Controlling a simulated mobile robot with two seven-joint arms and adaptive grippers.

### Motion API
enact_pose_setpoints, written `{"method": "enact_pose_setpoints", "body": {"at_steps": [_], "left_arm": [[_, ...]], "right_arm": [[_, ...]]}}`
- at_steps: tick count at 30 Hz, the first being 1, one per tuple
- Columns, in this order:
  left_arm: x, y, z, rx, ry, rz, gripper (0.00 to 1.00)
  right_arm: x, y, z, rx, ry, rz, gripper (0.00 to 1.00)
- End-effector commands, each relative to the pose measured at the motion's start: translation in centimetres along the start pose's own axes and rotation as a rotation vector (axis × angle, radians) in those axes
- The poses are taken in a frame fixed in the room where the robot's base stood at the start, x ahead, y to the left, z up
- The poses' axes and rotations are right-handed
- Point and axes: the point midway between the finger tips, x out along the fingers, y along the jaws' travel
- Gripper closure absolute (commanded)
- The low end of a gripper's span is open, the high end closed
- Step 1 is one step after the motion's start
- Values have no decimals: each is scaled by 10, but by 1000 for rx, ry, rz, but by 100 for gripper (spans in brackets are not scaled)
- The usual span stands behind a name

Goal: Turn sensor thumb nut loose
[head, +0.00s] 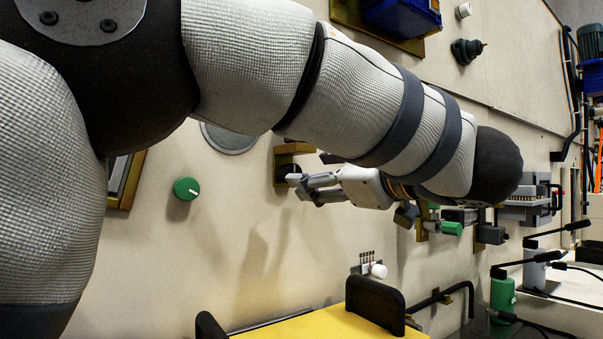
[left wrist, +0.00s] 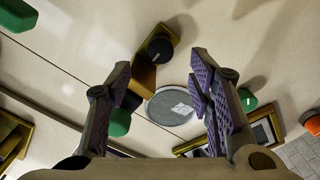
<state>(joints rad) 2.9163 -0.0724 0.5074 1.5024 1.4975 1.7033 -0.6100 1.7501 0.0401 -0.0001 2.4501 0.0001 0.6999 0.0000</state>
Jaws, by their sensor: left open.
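My left gripper (head: 296,187) is in front of the upright panel, its fingers pointing left in the head view. In the left wrist view its purple-padded fingers (left wrist: 160,66) stand wide apart with nothing between them. A brass bracket (head: 292,150) with a dark round knob is at the fingertips in the head view, partly hidden by them. In the left wrist view the black knob (left wrist: 160,48) on the bracket (left wrist: 143,76) lies just beyond the fingertips, apart from them. I cannot tell for sure whether this knob is the sensor thumb nut. My right gripper is not in view.
A green knob (head: 186,188) sits on the panel to the left. A grey round disc (left wrist: 171,106) is near the bracket. Below are a yellow surface (head: 330,325) with black handles and a white knob (head: 378,271).

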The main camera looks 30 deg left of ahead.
Motion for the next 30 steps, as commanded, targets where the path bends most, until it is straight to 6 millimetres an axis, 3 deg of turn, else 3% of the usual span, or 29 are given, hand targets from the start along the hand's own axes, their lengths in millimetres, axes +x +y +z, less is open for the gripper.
{"method": "enact_pose_setpoints", "body": {"at_steps": [3, 9, 30], "left_arm": [[-27, 0, 0, -1, 2, 1, 52], [-46, 0, 0, -1, 1, -1, 52], [-47, 0, 0, 0, 0, -1, 52]], "right_arm": [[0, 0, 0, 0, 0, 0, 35], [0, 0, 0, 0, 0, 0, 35], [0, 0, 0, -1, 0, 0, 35]]}}
